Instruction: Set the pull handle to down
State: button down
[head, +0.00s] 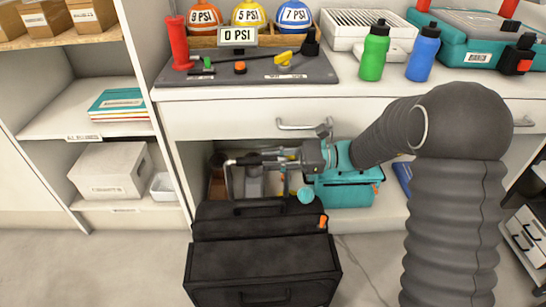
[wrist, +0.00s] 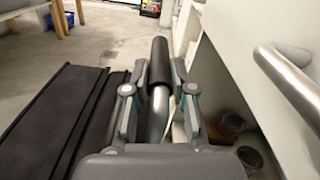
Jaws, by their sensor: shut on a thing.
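The pull handle (wrist: 159,82) has a black grip and a bent silver bar in the wrist view. It lies between the two fingers of my gripper (wrist: 158,92), which is shut on it. In the head view my gripper (head: 268,160) reaches in from the right, just in front of the open shelf space under the drawer. A silver bar of the handle (head: 228,182) shows left of the fingers, above the back of a black case (head: 262,262) on the floor. Much of the handle is hidden by my gripper.
A drawer front with a metal handle (head: 303,125) is just above my gripper; the handle is also close at right in the wrist view (wrist: 295,85). A teal bag (head: 345,193) sits on the low shelf behind my arm. Bare floor (head: 110,265) lies left of the case.

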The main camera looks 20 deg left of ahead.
jog(key=c, duration=1)
grip_release()
jog(key=shift+o, duration=0.2)
jog(key=v, duration=1.2)
jog(key=shift+r, duration=0.1)
